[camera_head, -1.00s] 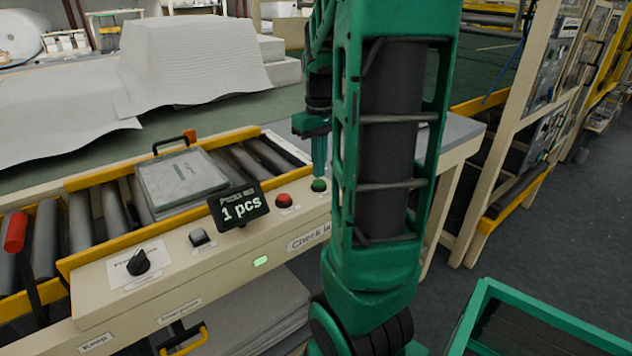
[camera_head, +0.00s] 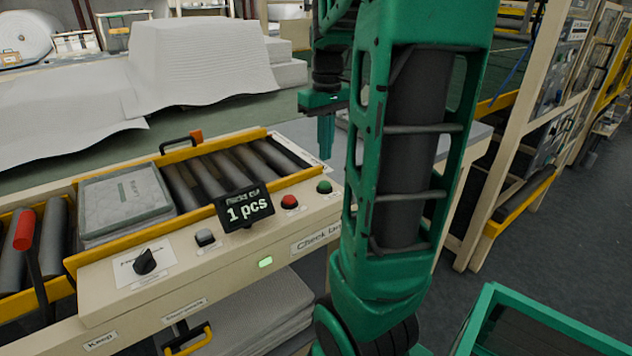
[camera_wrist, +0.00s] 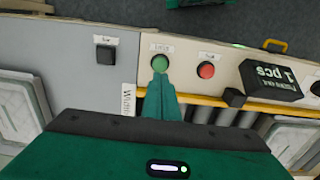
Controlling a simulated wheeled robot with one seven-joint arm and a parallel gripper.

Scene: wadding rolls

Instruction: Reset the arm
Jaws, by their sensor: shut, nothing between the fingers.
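My green arm stands in the right middle of the head view. My gripper (camera_head: 326,135) points down over the right end of the roller conveyor, its fingers shut and empty. In the wrist view my gripper (camera_wrist: 160,75) shows its closed fingertips in front of the lower edge of the green button (camera_wrist: 161,63). In the head view the green button (camera_head: 324,187) sits on the panel below my gripper, and a gap shows between them. The red button (camera_head: 289,202) is to its left.
The control panel carries a "1 pcs" display (camera_head: 244,208), a black knob (camera_head: 145,262) and a grey switch (camera_head: 205,237). A packed wadding stack (camera_head: 125,200) lies on the conveyor (camera_head: 215,170). A green-framed box (camera_head: 545,315) is at lower right. Dark floor is clear at right.

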